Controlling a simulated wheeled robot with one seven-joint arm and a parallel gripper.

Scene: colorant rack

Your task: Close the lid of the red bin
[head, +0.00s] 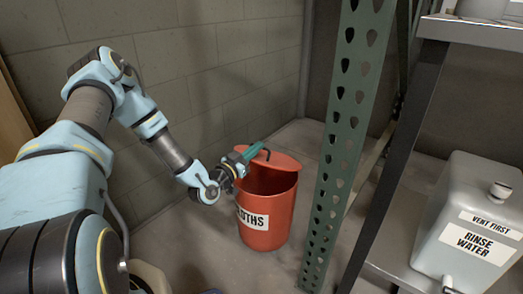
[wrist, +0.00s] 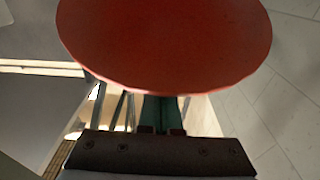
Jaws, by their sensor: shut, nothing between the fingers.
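The red bin (head: 267,218) stands on the floor beside the green rack post, with a white label partly hidden by my arm. Its red lid (head: 284,161) is open and tilted above the rim, and the dark inside of the bin shows below it. My gripper (head: 254,153) is shut and empty at the lid's left side, close to it; I cannot tell whether they touch. In the wrist view the lid (wrist: 165,42) fills the upper middle as a large disc. The green fingers (wrist: 160,112) run up to its near edge, and their tips are hidden behind it.
The perforated green post (head: 343,130) rises just right of the bin. A grey rinse water container (head: 465,220) sits on the lower shelf at right. A block wall (head: 200,70) stands behind, and bare floor (head: 180,240) lies left of the bin.

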